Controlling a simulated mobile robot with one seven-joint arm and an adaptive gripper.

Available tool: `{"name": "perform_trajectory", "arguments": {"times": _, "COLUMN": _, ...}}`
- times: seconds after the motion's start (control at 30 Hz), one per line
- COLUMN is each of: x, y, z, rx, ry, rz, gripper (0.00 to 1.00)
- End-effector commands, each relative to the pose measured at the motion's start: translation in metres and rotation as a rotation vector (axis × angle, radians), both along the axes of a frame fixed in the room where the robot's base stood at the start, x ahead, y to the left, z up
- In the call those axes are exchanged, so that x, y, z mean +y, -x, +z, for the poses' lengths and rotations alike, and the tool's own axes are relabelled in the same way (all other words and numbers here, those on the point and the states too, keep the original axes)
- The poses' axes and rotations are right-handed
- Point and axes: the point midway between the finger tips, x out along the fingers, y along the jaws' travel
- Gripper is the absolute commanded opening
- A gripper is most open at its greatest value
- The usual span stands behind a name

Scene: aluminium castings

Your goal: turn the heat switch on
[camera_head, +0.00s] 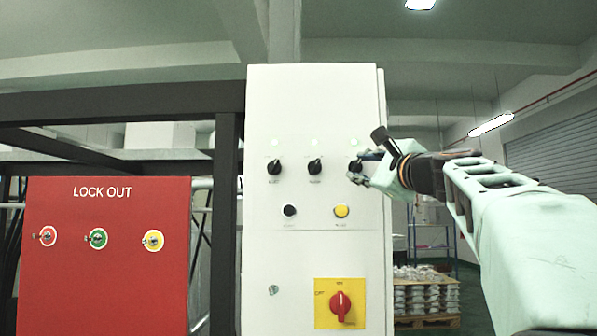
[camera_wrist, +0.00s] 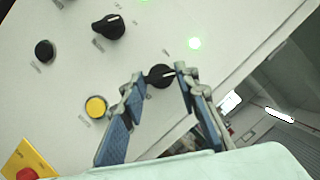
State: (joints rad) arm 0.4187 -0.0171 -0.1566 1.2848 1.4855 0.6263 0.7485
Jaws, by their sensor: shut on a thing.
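The white control cabinet (camera_head: 315,100) carries a row of three black rotary switches. The rightmost black switch (camera_wrist: 159,76) sits between my fingertips, and my gripper (camera_head: 359,167) is shut on it from the right. In the wrist view my gripper (camera_wrist: 161,79) has one finger on each side of this switch. The middle black switch (camera_head: 315,166) and the left black switch (camera_head: 274,167) are free, with their pointers tilted. The labels are too small to read, so I cannot tell which one is marked heat.
Below the switches are a black button (camera_head: 289,211) and a yellow button (camera_head: 341,211). A red rotary handle (camera_head: 340,304) sits on a yellow plate lower down. A red lock-out panel (camera_head: 105,270) and a dark frame post (camera_head: 224,220) stand to the left.

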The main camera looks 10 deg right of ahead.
Motion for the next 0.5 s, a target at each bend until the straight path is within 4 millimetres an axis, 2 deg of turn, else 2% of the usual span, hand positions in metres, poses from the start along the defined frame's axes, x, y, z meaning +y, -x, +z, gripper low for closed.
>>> {"name": "perform_trajectory", "arguments": {"times": 0.33, "x": 0.0, "y": 0.0002, "z": 0.0008, "rx": -0.002, "ry": -0.003, "rz": 0.0, "gripper": 0.04}}
{"name": "perform_trajectory", "arguments": {"times": 0.37, "x": 0.0, "y": 0.0002, "z": 0.0009, "rx": -0.002, "ry": -0.003, "rz": 0.0, "gripper": 0.31}}
{"name": "perform_trajectory", "arguments": {"times": 0.5, "x": 0.0001, "y": 0.0001, "z": 0.0007, "rx": -0.002, "ry": -0.002, "rz": -0.001, "gripper": 0.46}}
